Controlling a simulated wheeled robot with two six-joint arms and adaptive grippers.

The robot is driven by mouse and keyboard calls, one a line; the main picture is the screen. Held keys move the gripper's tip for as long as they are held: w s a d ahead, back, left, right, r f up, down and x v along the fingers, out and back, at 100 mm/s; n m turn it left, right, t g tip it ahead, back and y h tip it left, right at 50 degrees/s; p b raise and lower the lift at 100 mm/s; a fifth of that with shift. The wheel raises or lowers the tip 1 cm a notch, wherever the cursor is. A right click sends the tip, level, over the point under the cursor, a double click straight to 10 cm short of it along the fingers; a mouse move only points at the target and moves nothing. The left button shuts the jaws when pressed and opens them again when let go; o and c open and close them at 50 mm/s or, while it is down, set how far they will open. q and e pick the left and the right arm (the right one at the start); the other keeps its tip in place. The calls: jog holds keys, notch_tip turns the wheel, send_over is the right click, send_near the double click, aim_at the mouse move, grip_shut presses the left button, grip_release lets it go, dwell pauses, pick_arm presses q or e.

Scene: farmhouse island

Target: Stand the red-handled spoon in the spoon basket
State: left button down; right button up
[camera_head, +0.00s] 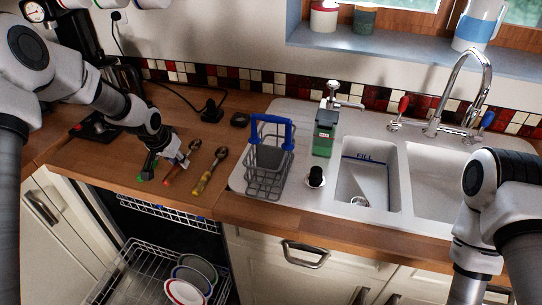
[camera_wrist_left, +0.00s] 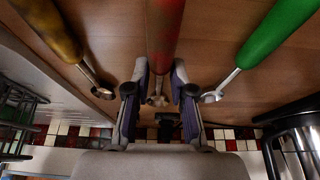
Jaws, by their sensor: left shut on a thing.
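The red-handled spoon (camera_head: 171,178) is at my left gripper (camera_head: 181,161), its handle pointing to the counter's front edge. In the left wrist view the red handle (camera_wrist_left: 166,40) runs between the two fingers of my left gripper (camera_wrist_left: 160,92), which is shut on it. I cannot tell whether the spoon is clear of the wood. The spoon basket (camera_head: 268,178) is grey wire with a blue handle and stands upright on the sink's drainboard, to the right of the gripper. Only links of my right arm show; its gripper is out of view.
A yellow-handled spoon (camera_head: 203,182) lies close right of the red one, a green-handled spoon (camera_head: 141,178) close left. A green soap bottle (camera_head: 325,132) and black-topped knob (camera_head: 316,176) stand right of the basket. An open dishwasher (camera_head: 128,273) is below the counter edge.

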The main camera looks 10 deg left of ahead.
pick_arm(q)
jog(key=shift+r+p, duration=1.55)
jog(key=shift+r, duration=0.55)
jog(key=shift+s, duration=0.1)
jog(key=shift+f, duration=0.1)
